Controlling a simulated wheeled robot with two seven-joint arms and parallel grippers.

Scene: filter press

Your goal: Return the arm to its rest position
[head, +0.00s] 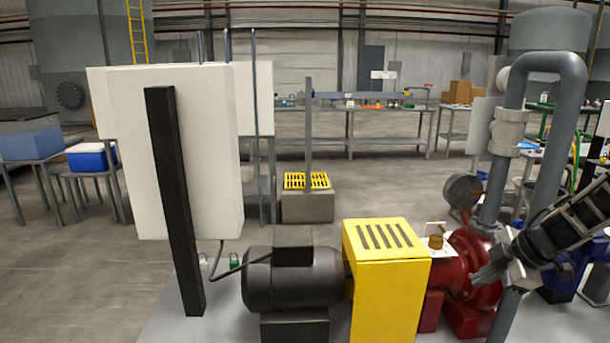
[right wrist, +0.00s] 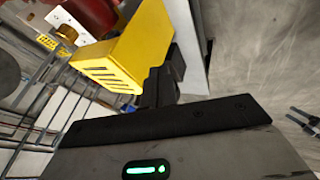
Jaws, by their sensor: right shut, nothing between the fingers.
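My right gripper (head: 482,277) comes in from the right in the head view. Its fingers are shut with nothing between them. It shows in front of the red pump (head: 474,270), to the right of the yellow guard (head: 398,290); I cannot tell whether it touches the pump. In the right wrist view a dark housing with a green light fills the bottom, and the yellow guard (right wrist: 130,55) and part of the red pump (right wrist: 92,14) lie beyond it. My left gripper is not in view.
A black motor (head: 292,279) stands left of the guard. A grey pipe (head: 503,140) rises by the pump, near my right arm. A white panel (head: 210,150) with a black post (head: 174,200) stands at left. Open floor (head: 70,270) lies at far left; a workbench (head: 350,135) stands behind.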

